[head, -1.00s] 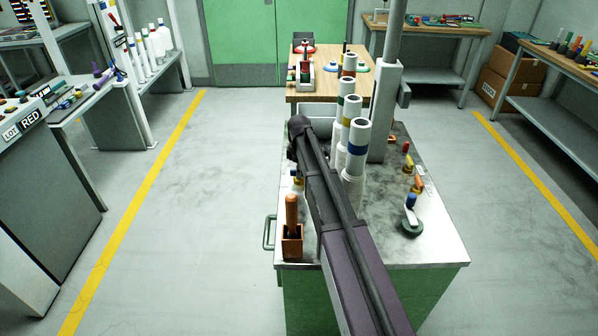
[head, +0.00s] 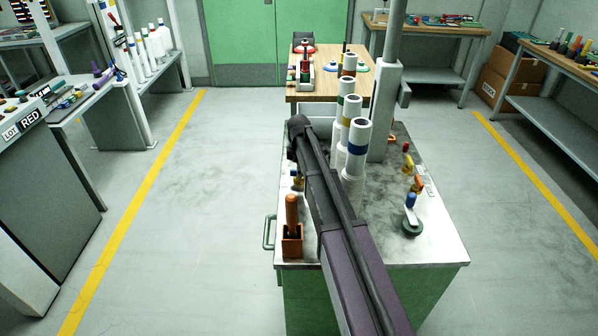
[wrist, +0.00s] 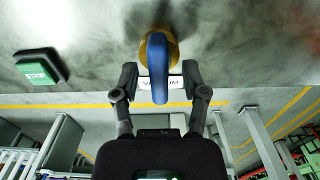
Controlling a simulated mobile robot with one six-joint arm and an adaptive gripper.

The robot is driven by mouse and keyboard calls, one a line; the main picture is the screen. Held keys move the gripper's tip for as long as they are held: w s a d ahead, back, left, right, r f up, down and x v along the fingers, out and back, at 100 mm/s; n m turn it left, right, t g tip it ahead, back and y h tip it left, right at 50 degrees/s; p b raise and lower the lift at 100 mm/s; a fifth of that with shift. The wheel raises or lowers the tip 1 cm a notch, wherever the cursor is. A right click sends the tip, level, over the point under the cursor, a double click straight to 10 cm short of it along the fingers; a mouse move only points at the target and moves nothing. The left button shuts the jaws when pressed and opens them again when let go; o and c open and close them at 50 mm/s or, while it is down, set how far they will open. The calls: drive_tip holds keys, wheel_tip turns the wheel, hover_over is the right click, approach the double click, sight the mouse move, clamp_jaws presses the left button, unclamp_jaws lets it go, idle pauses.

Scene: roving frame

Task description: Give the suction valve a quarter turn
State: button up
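In the wrist view a valve with a blue lever (wrist: 160,75) and a brass-yellow body (wrist: 147,48) sits on the grey worktop. A white label (wrist: 174,82) behind the lever is partly covered; the letters "UM" show at its end. My gripper (wrist: 160,74) has one finger on each side of the lever, with a gap to it on both sides. It is open and holds nothing. In the head view my arm hides the gripper. A small blue and yellow part (head: 297,178) shows beside the arm at the bench's left edge.
A green STRIP block (wrist: 38,66) lies left of the valve in the wrist view.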

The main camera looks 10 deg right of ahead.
drive_tip(key=shift+m, duration=0.3)
drive_tip(key=m, duration=0.8)
drive_tip(key=shift+m, duration=0.3)
wheel_tip(320, 180, up, 14)
drive_tip(key=p, duration=1.4)
drive_tip(key=s+f+m+b, duration=0.2)
drive_tip(key=s+m, duration=0.1)
drive_tip(key=s, duration=1.1)
drive_tip(key=s+f+m+b, duration=0.1)
drive_tip(key=s+m+b, duration=0.1)
drive_tip(key=s, duration=1.3)
drive_tip(key=shift+a+f+m, duration=0.25)
drive_tip(key=shift+f+m, duration=0.15)
drive_tip(key=shift+m, duration=0.3)
drive_tip(key=shift+s, duration=0.3)
